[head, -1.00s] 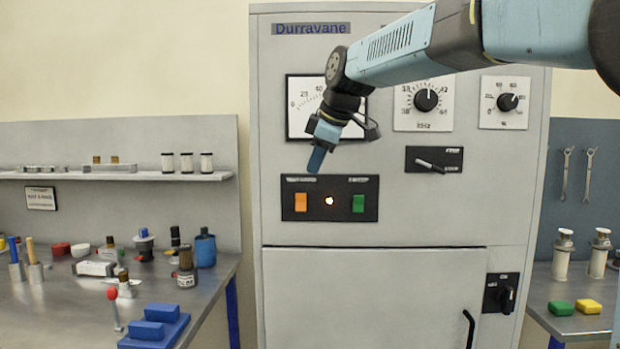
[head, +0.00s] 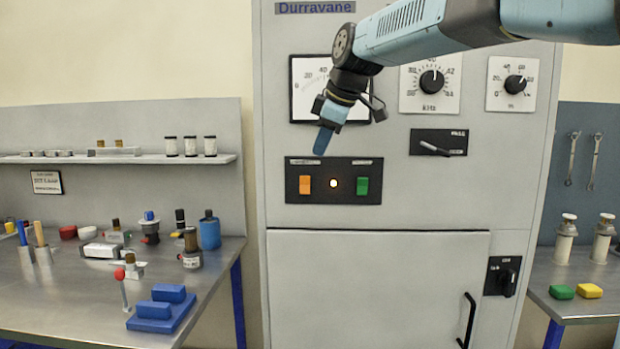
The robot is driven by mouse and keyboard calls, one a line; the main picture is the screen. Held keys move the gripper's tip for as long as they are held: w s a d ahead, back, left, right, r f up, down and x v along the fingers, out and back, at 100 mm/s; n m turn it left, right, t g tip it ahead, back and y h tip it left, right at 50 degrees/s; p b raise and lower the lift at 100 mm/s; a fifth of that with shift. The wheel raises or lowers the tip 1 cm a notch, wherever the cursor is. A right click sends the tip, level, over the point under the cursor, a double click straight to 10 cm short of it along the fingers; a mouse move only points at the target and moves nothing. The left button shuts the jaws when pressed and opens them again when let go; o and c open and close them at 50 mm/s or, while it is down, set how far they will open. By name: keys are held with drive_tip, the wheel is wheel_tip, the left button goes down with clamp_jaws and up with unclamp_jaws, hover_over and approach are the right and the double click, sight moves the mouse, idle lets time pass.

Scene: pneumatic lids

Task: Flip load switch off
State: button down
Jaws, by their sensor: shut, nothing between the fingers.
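I cannot tell which control is the load switch. My gripper (head: 322,146) is shut and empty, pointing down just above the panel's upper edge, nearest the orange rocker.
A dial meter (head: 303,85) is partly hidden behind my gripper. Two knobs (head: 431,81) (head: 515,85) are at upper right. A rotary switch (head: 508,283) and door handle (head: 469,320) are lower. A cluttered bench (head: 60,300) stands left, another (head: 570,308) right.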

drive_tip(key=shift+f, duration=0.2)
idle(0.4)
approach(304, 193)
wheel_tip(304, 193, down, 3)
drive_tip(key=s+a, duration=0.2)
drive_tip(key=w, duration=0.1)
drive_tip(key=w+f, duration=0.1)
drive_tip(key=w, duration=0.1)
drive_tip(key=shift+w+f, duration=0.2)
drive_tip(key=shift+f, duration=0.05)
drive_tip(key=shift+w+a+f, duration=0.1)
drive_tip(key=shift+w, duration=0.35)
